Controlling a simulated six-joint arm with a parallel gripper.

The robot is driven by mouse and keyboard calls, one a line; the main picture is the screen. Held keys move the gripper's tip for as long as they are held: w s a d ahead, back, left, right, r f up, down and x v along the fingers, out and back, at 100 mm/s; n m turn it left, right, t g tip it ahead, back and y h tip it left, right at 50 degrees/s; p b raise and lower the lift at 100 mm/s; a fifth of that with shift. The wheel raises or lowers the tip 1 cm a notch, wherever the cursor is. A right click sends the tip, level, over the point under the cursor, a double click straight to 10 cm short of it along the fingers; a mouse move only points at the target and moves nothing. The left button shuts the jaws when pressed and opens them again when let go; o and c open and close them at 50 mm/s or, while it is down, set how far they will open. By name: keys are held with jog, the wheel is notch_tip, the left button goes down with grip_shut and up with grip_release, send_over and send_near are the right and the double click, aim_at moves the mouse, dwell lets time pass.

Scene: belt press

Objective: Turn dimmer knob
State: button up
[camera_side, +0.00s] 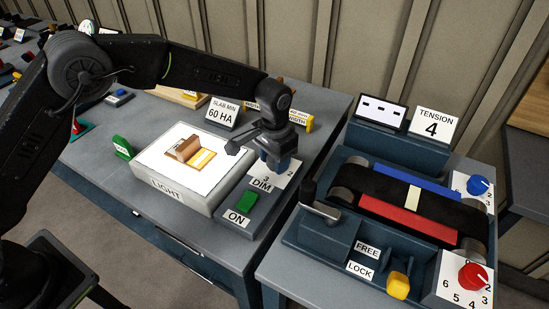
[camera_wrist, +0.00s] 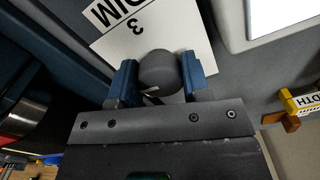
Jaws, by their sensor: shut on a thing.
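The grey dimmer knob (camera_wrist: 158,68) sits between the two blue fingers of my gripper (camera_wrist: 160,80) in the wrist view, and the fingers are shut on it. A white pointer mark shows on the knob's near side. The white DIM plate (camera_wrist: 113,36) with a 3 lies under the knob, partly hidden by the fingers. In the side view my gripper (camera_side: 281,163) is straight down over the DIM plate (camera_side: 264,184), and the knob is hidden there. The light box (camera_side: 147,187) is beside it, its top lit bright white.
A green ON switch (camera_side: 246,201) is close in front of the DIM plate. Brown and yellow pieces (camera_side: 190,150) lie on the light box. A SLAB MIN 60 HA sign (camera_side: 222,112) stands behind. To the right is the belt press with a red knob (camera_side: 472,277) and blue knob (camera_side: 477,185).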

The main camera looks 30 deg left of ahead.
jog(key=shift+n, duration=0.5)
jog(key=o, duration=0.9)
jog(key=shift+o, duration=0.2)
notch_tip(320, 180, up, 14)
dwell(0.5)
